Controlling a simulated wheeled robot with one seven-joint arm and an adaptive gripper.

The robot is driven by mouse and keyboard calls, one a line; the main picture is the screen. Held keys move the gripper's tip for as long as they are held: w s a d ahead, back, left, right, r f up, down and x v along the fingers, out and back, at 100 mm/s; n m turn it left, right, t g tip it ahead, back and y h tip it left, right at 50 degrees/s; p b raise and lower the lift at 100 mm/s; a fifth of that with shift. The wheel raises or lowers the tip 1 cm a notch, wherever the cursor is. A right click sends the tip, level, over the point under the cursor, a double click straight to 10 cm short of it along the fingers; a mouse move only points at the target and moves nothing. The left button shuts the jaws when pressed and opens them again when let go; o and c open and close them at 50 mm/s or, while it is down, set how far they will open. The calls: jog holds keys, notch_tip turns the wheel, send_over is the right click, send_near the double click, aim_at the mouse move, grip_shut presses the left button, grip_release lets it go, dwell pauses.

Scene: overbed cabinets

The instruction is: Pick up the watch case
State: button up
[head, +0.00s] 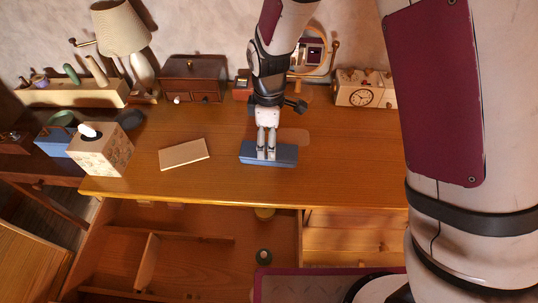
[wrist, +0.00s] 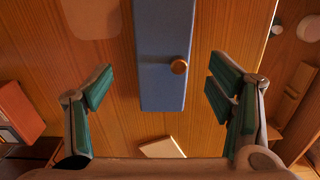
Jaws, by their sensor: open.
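A long, flat blue case (head: 284,156), which looks like the watch case, lies on the wooden desk near its front edge. In the wrist view the blue case (wrist: 163,65) runs down the middle, with a round brown knob (wrist: 179,66) on it. My gripper (head: 266,153) is directly over the case in the head view and partly hides it. In the wrist view my gripper (wrist: 160,88) is open, with a green-padded finger on either side of the case and a gap to each side. It holds nothing. I cannot tell the exact height of the fingertips.
A tan board (head: 184,154) lies left of the case on the desk (head: 225,185). A tissue box (head: 101,150) and a lamp (head: 121,30) stand further left. A wooden chest (head: 192,77), a mirror (head: 314,52) and a clock (head: 361,97) line the back. An open drawer (head: 195,255) is below.

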notch_tip(320, 180, down, 5)
jog(key=shift+s+f, duration=0.1)
jog(key=shift+s, duration=0.05)
jog(key=c, duration=1.5)
jog(key=shift+c, duration=0.2)
